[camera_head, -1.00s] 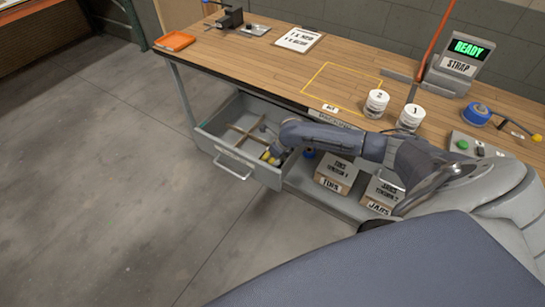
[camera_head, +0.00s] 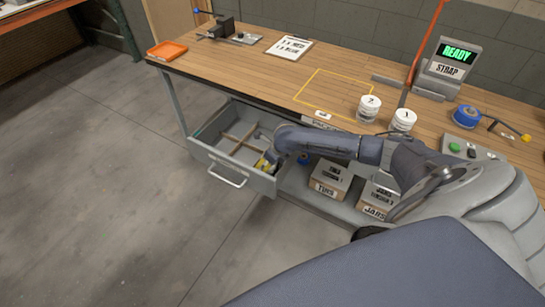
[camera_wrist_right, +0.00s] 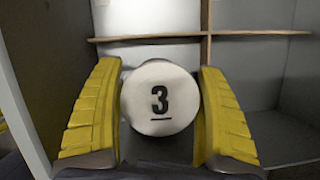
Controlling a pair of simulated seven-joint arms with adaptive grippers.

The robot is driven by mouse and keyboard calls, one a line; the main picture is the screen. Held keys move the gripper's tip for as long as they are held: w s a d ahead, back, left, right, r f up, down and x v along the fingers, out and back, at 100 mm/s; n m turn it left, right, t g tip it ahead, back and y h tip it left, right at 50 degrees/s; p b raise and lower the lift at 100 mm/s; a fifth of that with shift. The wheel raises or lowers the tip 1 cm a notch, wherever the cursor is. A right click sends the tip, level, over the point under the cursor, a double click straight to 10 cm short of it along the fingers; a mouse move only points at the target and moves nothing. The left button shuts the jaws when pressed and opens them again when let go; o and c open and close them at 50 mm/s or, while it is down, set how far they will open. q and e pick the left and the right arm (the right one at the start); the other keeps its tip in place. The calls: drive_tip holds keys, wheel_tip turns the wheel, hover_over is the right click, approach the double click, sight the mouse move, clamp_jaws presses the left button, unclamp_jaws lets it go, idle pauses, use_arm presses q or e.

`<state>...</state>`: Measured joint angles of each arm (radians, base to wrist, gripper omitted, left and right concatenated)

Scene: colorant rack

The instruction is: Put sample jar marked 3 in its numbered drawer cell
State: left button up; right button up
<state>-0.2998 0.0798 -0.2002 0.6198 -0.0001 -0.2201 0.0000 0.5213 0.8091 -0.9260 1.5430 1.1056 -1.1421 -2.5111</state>
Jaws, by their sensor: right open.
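The sample jar marked 3 (camera_wrist_right: 160,97) shows its white lid from above in the right wrist view, with the number upright and underlined. It is inside the open drawer (camera_head: 232,172), on the near side of a wooden divider (camera_wrist_right: 145,38). My right gripper (camera_wrist_right: 160,110) is open, with one yellow finger on each side of the jar; I cannot tell if they touch it. In the head view the right gripper (camera_head: 265,164) is low in the drawer's right part, and the jar is hidden there. The cell's number is not visible. My left gripper is not in view.
White jars marked 2 (camera_head: 368,108) and 1 (camera_head: 403,121) stand on the bench (camera_head: 270,75) right of a yellow outlined square. A READY screen (camera_head: 455,68) stands behind them. Boxes (camera_head: 330,180) sit on the shelf below. Other drawer cells look empty.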

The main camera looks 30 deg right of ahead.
drive_tip(key=v, duration=1)
drive_tip(key=shift+s+r, duration=0.15)
drive_tip(key=shift+r, duration=0.25)
